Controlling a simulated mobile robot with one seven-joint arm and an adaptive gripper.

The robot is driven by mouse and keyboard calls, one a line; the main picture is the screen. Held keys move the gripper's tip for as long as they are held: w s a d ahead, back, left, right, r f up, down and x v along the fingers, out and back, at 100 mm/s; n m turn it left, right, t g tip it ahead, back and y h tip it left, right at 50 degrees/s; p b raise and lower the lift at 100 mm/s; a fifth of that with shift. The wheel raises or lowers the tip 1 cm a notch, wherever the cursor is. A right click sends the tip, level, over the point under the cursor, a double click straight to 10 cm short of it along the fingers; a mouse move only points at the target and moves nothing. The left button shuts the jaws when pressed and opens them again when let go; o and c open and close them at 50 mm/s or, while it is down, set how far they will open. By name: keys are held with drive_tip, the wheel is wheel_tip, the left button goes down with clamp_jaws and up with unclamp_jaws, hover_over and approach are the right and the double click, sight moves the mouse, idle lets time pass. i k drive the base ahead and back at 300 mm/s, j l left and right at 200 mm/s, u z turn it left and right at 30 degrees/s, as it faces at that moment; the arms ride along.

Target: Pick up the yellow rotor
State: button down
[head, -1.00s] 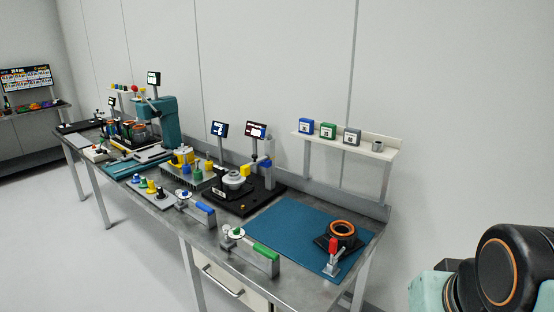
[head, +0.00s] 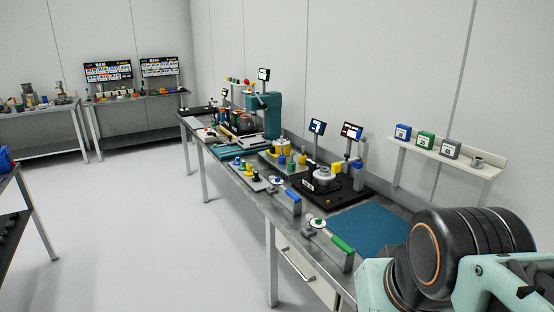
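Small coloured pieces stand on a light grey plate (head: 252,183) at the front edge of the long workbench, in the middle of the head view. One looks yellow (head: 249,171); blue, green and black pieces are beside it. More pieces stand on a dark rack just behind, including a yellow one (head: 281,159). They are too small to tell which is the yellow rotor. My arm fills the lower right corner, but my gripper is not in view. Nothing is seen touching the coloured pieces.
A grey round housing (head: 322,176) sits on a black base. Tools with blue and green (head: 342,245) handles lie along the front edge. A teal press (head: 266,115) stands farther back. A blue mat (head: 362,227) is partly behind my arm. The floor (head: 140,230) left of the bench is clear.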

sight(302, 159)
drive_tip(key=i+j+u, duration=0.55)
drive_tip(key=i+j, duration=0.25)
drive_tip(key=i+j+u, duration=0.25)
drive_tip(key=i, duration=0.2)
drive_tip(key=i+u, duration=0.2)
drive_tip(key=i, duration=0.3)
drive_tip(key=i+j+z, duration=0.1)
drive_tip(key=i, duration=1.05)
drive_tip(key=i+z, duration=0.4)
drive_tip(key=i+j+z, duration=0.1)
drive_tip(key=i+z, duration=0.5)
drive_tip(key=z, duration=0.15)
drive_tip(key=i+z, duration=0.2)
drive_tip(key=z, duration=0.2)
drive_tip(key=i+z, duration=0.2)
drive_tip(key=z, duration=0.15)
drive_tip(key=i+j+z, duration=0.15)
drive_tip(key=j+z, duration=0.2)
drive_tip(key=z, duration=0.15)
drive_tip(key=i+j+z, duration=0.1)
drive_tip(key=j+z, duration=0.35)
drive_tip(key=l, duration=0.1)
